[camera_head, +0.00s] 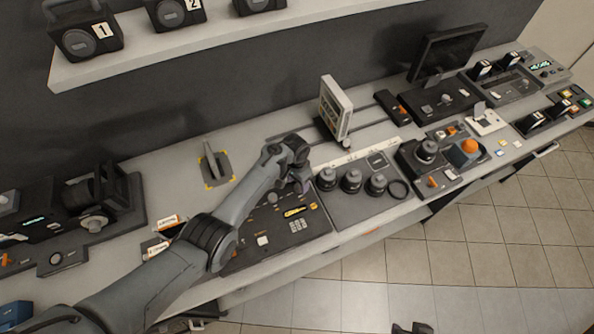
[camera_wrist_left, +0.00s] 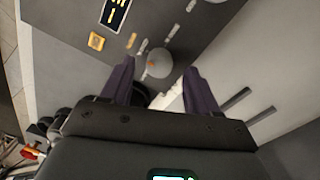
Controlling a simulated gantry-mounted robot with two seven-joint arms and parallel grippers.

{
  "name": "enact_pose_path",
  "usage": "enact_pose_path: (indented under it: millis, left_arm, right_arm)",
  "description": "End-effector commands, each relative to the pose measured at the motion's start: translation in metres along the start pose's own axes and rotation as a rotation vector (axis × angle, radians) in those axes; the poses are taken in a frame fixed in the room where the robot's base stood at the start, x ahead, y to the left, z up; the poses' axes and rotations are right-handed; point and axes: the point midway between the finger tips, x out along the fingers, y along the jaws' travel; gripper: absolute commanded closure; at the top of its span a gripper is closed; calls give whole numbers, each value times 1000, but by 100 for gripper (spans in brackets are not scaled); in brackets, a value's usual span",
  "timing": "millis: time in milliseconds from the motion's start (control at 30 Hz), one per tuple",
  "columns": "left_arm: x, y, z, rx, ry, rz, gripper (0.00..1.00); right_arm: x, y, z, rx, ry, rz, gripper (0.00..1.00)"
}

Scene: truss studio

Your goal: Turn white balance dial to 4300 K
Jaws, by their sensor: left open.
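A grey round dial (camera_wrist_left: 160,63) with a small orange mark by it sits on the dark control panel (camera_wrist_left: 70,75); I take it for the white balance dial, but no label or setting is readable. My left gripper (camera_wrist_left: 156,78) has its two dark fingers apart, either side of the dial in the wrist view; I cannot tell whether they touch it. In the head view my left gripper (camera_head: 303,180) is over the back right of the same panel (camera_head: 262,222), and my arm hides the dial. A dark piece at the bottom edge may be my right gripper (camera_head: 411,328).
A panel with several black knobs (camera_head: 350,181) stands just right of my left gripper. A lever on a plate (camera_head: 215,165) stands at the back left. A shelf (camera_head: 200,42) with numbered boxes runs above.

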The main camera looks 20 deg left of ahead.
Motion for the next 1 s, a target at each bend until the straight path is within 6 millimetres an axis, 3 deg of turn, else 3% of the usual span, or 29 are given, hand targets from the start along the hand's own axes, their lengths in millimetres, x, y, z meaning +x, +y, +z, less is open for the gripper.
enact_pose_path:
  millis: [200, 500, 1000]
  left_arm:
    - [-41, 0, 0, 1, 2, -1, 40]
    - [-78, 1, 0, 1, 1, 0, 40]
    - [-86, 0, 0, 1, -1, 0, 40]
  right_arm:
    - [-11, -1, -4, 5, 1, -4, 57]
    - [-14, -1, -5, 8, 1, -6, 57]
    - [-15, 0, -5, 1, 0, -1, 57]
